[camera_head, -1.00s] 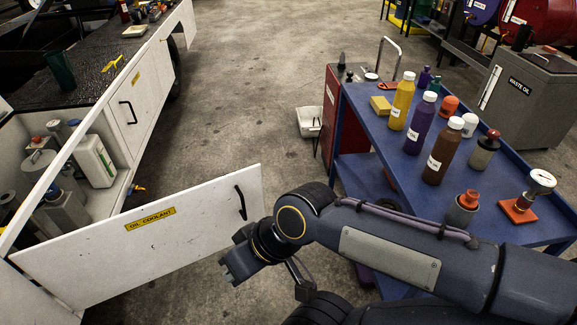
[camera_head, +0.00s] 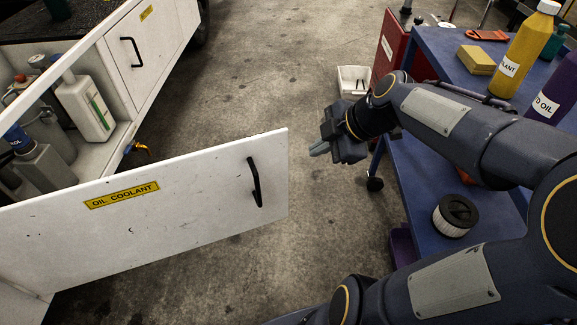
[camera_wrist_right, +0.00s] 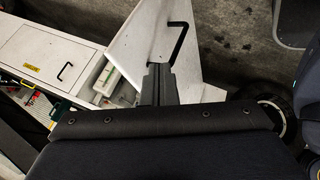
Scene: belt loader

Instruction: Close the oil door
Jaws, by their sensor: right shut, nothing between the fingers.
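The oil door is a white panel with a yellow "OIL COOLANT" label (camera_head: 121,195) and a black bar handle (camera_head: 255,182). The door (camera_head: 200,205) stands swung open from the white cabinet. My right gripper (camera_head: 320,149) is shut and empty, just to the right of the door's free edge, apart from it in the head view. In the right wrist view the gripper fingers (camera_wrist_right: 158,80) appear in front of the door (camera_wrist_right: 148,35), with the handle (camera_wrist_right: 179,42) beside them; contact cannot be told. My left gripper is not in view.
Inside the open cabinet stand a white jug (camera_head: 87,108) and a grey bottle (camera_head: 40,160). A blue cart (camera_head: 420,165) with bottles stands on the right, close under my right arm. A white bin (camera_head: 352,80) sits on the floor.

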